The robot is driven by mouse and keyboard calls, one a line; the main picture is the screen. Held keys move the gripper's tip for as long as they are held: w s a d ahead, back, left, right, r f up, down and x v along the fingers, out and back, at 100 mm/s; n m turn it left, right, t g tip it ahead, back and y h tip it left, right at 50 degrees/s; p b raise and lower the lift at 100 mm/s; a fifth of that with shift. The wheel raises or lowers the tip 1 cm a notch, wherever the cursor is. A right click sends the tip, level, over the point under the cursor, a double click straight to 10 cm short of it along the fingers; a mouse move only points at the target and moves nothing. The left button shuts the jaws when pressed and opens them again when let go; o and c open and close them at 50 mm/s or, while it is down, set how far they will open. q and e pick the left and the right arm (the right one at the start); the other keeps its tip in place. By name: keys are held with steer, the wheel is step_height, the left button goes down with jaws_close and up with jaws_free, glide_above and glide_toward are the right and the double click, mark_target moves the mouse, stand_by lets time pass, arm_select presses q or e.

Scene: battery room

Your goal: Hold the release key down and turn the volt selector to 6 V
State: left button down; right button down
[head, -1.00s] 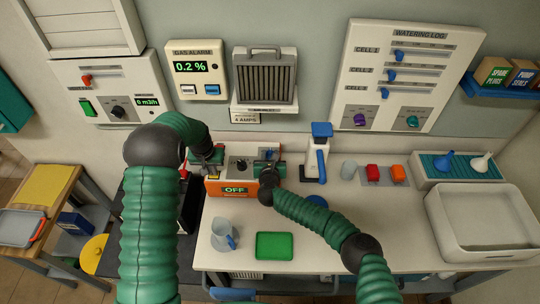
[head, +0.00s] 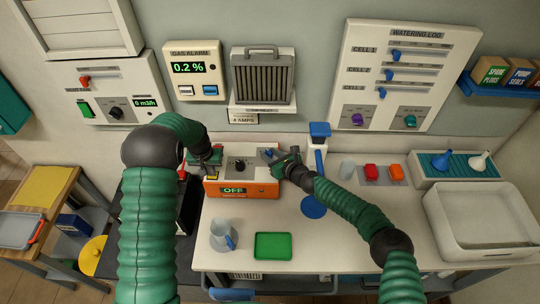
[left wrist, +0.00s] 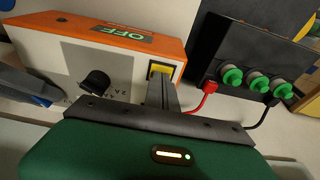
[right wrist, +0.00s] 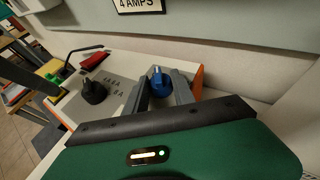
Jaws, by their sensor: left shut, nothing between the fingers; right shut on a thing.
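The orange-and-white charger (head: 240,190) stands on the bench against the wall, its display reading OFF. A yellow key (left wrist: 160,68), apparently the release key, is on its panel. My left gripper (head: 208,162) is shut and empty, with its fingertips at the key. Whether the key is pressed down I cannot tell. The blue knob (right wrist: 158,82), apparently the volt selector, is on the panel's other end; it also shows in the head view (head: 268,154). My right gripper (head: 278,162) is shut on this knob, one finger on either side. The knob's volt marks are hidden.
A black knob (right wrist: 94,90) sits mid-panel between my grippers. A dark unit with red and black leads and green caps (left wrist: 258,78) stands beside the charger.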

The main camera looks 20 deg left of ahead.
steer(key=shift+n+y, duration=0.3)
steer(key=c, duration=1.1)
jaws_free()
steer(key=shift+g, duration=0.3)
steer(key=shift+r, duration=0.15)
